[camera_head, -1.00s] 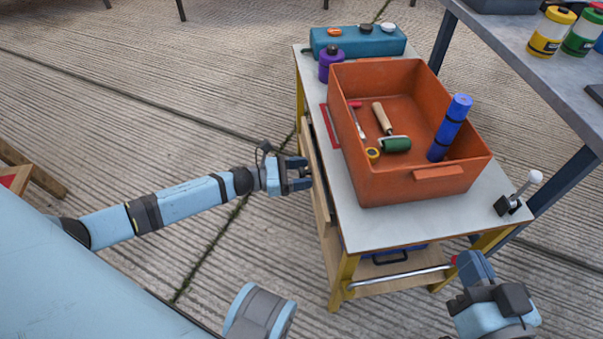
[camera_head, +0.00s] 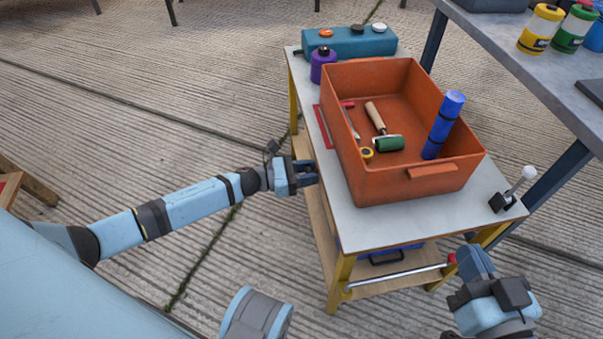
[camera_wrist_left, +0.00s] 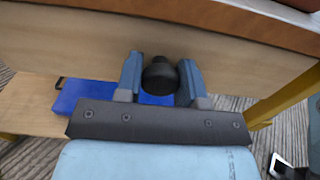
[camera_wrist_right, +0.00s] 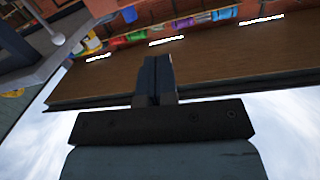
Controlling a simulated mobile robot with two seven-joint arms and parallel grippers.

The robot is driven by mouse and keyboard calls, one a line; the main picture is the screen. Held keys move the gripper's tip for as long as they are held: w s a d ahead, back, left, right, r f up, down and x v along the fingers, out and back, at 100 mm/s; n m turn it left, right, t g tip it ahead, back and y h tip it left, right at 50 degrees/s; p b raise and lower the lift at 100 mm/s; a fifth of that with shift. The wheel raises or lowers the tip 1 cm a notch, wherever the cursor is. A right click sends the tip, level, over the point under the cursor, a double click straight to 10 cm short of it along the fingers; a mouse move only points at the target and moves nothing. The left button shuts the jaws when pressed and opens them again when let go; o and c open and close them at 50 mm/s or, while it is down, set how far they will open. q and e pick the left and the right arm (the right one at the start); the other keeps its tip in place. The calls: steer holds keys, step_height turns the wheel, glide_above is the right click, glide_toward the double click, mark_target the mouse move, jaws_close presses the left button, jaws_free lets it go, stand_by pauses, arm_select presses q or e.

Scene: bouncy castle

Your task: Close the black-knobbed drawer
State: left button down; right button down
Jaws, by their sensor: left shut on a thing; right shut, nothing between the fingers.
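The drawer's light wooden front (camera_wrist_left: 215,60) fills much of the left wrist view, with its round black knob (camera_wrist_left: 160,76) in the middle. My left gripper (camera_wrist_left: 161,78) has one finger on each side of the knob and is shut on it. In the head view my left gripper (camera_head: 308,172) is at the left edge of the workbench cart (camera_head: 380,225); the knob is hidden there, and how far the drawer stands out is hard to tell. My right gripper (camera_head: 470,260) is shut and empty by the cart's front right corner; it also shows in the right wrist view (camera_wrist_right: 155,75).
On the cart top are an orange bin (camera_head: 415,185) with tools, a teal box (camera_head: 350,42), a purple bottle (camera_head: 322,67) and a white-knobbed lever (camera_head: 515,190). A metal bar (camera_head: 395,278) crosses the cart's front. A grey table (camera_head: 510,60) stands at right.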

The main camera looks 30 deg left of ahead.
arm_select(q)
steer(key=c, duration=0.7)
jaws_free()
steer(key=shift+w+d, duration=0.15)
steer(key=shift+c, duration=0.2)
steer(key=shift+d, duration=0.1)
steer(key=shift+s+a, duration=0.25)
steer(key=shift+s, duration=0.05)
steer(key=p+v, duration=0.3)
steer(key=v, duration=1)
steer(key=shift+a, duration=0.35)
arm_select(e)
steer(key=shift+s+a+r+m, duration=0.15)
steer(key=shift+r+m, duration=0.15)
steer(key=shift+r, duration=0.3)
steer(key=shift+s+d+r+m, duration=0.15)
steer(key=shift+r+m, duration=0.15)
steer(key=shift+r, duration=0.25)
steer(key=shift+a+r, duration=0.1)
steer(key=shift+r, duration=0.05)
